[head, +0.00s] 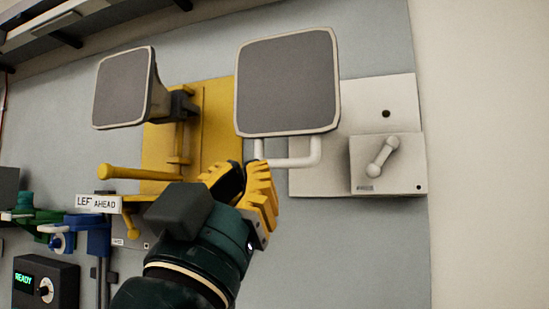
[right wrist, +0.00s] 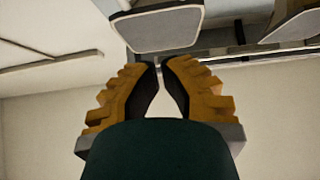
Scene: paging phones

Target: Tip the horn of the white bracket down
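The white bracket (head: 406,105) is a plate on the wall. Its square, grey-faced horn (head: 288,82) stands out in front, with the face towards me. A white bent handle bar (head: 316,152) hangs under the horn. My right gripper (head: 248,170) is at the left end of this bar, just below the horn's lower left corner, and hides part of the bar. In the right wrist view its fingertips (right wrist: 160,63) nearly meet, with a narrow gap. I cannot tell whether the bar is between them. A grey-faced horn (right wrist: 168,30) shows just beyond the fingertips. My left gripper is not in view.
Left of the white bracket is a yellow bracket (head: 217,108) with its own horn (head: 122,88) and a yellow bar (head: 140,173). A sign (head: 97,203), blue and green fittings, and a dark box reading READY (head: 45,283) are at lower left. The wall at right is clear.

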